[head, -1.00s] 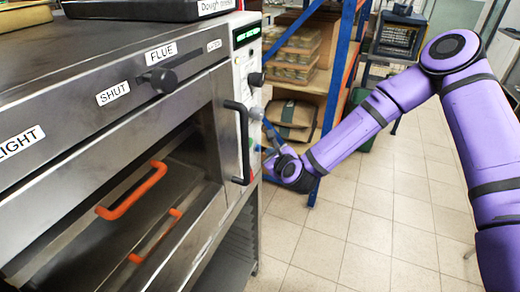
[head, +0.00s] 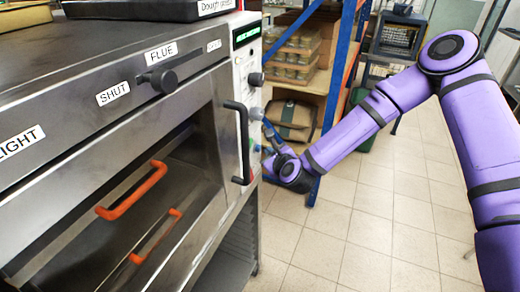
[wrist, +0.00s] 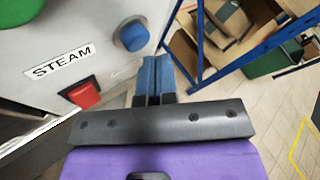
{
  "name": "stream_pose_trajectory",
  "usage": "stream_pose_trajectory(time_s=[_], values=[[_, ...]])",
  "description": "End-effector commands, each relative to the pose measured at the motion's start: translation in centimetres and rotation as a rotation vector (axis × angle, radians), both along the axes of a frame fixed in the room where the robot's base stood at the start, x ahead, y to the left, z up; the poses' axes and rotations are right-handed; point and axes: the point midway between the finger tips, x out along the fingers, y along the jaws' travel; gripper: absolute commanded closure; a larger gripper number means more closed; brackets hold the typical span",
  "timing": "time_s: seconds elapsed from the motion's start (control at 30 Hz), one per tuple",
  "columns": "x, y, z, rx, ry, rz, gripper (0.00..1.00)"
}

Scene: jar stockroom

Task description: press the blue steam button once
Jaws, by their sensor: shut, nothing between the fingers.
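The blue steam button (wrist: 132,36) is a round blue knob on the light oven panel, above and right of the STEAM label (wrist: 60,62) in the wrist view. My gripper (wrist: 157,62) is shut and empty. Its blue fingertips lie just right of and below the blue button in the wrist view; I cannot tell whether they touch it. In the head view my gripper (head: 268,133) is at the right edge of the oven's control panel, and the button cannot be made out clearly there.
A red button (wrist: 84,94) sits below the label, and part of a green knob (wrist: 15,10) shows at upper left. The oven (head: 110,130) has a black handle (head: 240,142) close to my gripper. Blue shelving (head: 335,95) stands behind. Tiled floor is clear at right.

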Motion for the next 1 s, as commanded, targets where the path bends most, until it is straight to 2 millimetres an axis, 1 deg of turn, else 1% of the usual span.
stream_pose_trajectory(time_s=[0.13, 1.0], values=[[0.12, 0.41, 0.01, 0.0, 0.001, 0.001, 1.0], [0.3, 0.9, -0.01, 0.0, 0.0, 0.0, 1.0]])
